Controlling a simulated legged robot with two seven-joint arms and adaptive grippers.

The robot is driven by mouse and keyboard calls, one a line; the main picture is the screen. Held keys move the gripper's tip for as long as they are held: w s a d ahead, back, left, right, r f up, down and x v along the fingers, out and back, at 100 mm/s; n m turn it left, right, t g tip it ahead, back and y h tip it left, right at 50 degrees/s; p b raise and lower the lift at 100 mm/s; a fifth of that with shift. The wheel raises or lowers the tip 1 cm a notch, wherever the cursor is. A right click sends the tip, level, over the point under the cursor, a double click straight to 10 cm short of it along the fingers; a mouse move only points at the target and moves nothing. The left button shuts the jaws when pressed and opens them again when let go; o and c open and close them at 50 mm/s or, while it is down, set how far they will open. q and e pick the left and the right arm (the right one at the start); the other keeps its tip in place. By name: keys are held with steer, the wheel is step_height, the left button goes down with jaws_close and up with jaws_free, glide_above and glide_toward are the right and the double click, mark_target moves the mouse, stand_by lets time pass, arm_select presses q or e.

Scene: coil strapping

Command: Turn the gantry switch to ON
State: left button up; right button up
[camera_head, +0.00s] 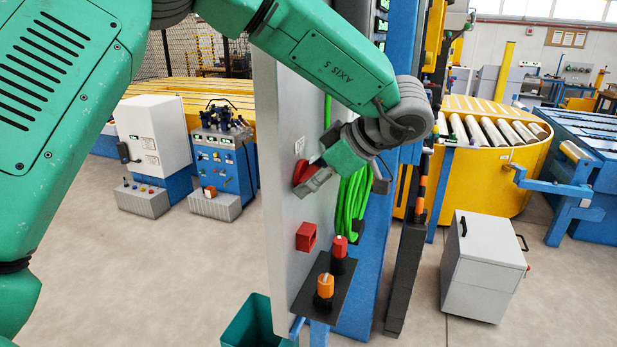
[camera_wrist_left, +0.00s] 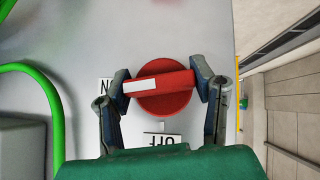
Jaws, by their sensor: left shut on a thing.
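The red gantry switch (camera_wrist_left: 165,104) sits on a grey panel (camera_head: 285,150). In the left wrist view its bar handle (camera_wrist_left: 172,82) lies nearly level, slightly tilted, with its white-marked end to the left, toward a label (camera_wrist_left: 104,85) that reads as an upside-down, partly hidden ON. An upside-down OFF label (camera_wrist_left: 160,140) is below the knob. My left gripper (camera_wrist_left: 162,81) is shut on the handle, one finger at each end. In the head view the left gripper (camera_head: 314,178) reaches the panel and partly covers the red switch (camera_head: 300,172). The right gripper is not in view.
Green cable (camera_head: 352,205) hangs right of the switch. A red box (camera_head: 306,237) is on the panel below it. A black shelf (camera_head: 322,290) holds a red-topped piece (camera_head: 338,250) and an orange-topped piece (camera_head: 324,288). A teal bin (camera_head: 255,325) stands below.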

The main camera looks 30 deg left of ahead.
arm_select(q)
steer(key=shift+d+f+m+g+h, duration=0.15)
steer(key=shift+m+g+h, duration=0.15)
steer(key=shift+m+g, duration=0.35)
steer(key=shift+g, duration=0.25)
steer(key=o, duration=1.1)
steer(key=shift+w, duration=0.1)
steer(key=shift+c, duration=0.2)
steer(key=shift+o, duration=0.5)
steer(key=shift+w+d, duration=0.15)
steer(key=shift+d, duration=0.05)
steer(key=shift+d+r, duration=0.25)
steer(key=shift+r, duration=0.15)
steer(key=v, duration=1.1)
steer(key=shift+w, duration=0.2)
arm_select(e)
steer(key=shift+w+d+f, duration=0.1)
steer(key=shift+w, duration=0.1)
